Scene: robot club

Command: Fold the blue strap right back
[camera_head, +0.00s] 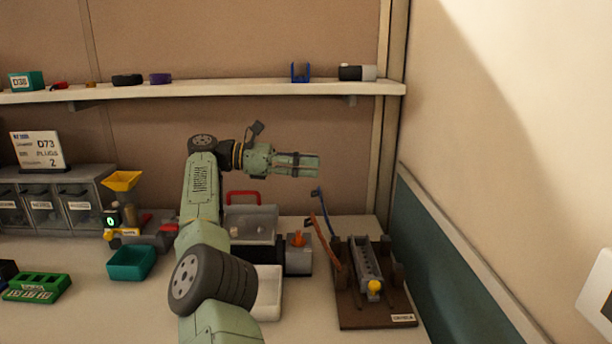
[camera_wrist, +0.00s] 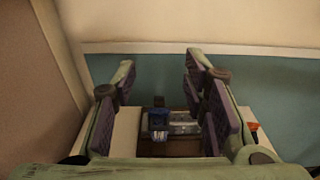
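The blue strap (camera_head: 324,208) rises from the left rear of a brown board (camera_head: 345,312) and leans up and to the left, its tip free. In the wrist view a blue piece that looks like the strap (camera_wrist: 158,117) shows beyond and between my fingers. An orange-brown strap (camera_head: 326,246) leans left beside the blue one. A grey ribbed device (camera_head: 366,262) with a yellow knob (camera_head: 375,286) is on the board. My gripper (camera_head: 318,164) is open and empty, above and behind the board, pointing right. Its two fingers (camera_wrist: 160,76) stand wide apart in the wrist view.
A grey box with an orange knob (camera_head: 298,256) stands left of the board. A teal wall panel (camera_head: 450,255) borders the right. A shelf (camera_head: 230,89) runs above my gripper. A teal bin (camera_head: 131,263) and green tray (camera_head: 37,288) sit left.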

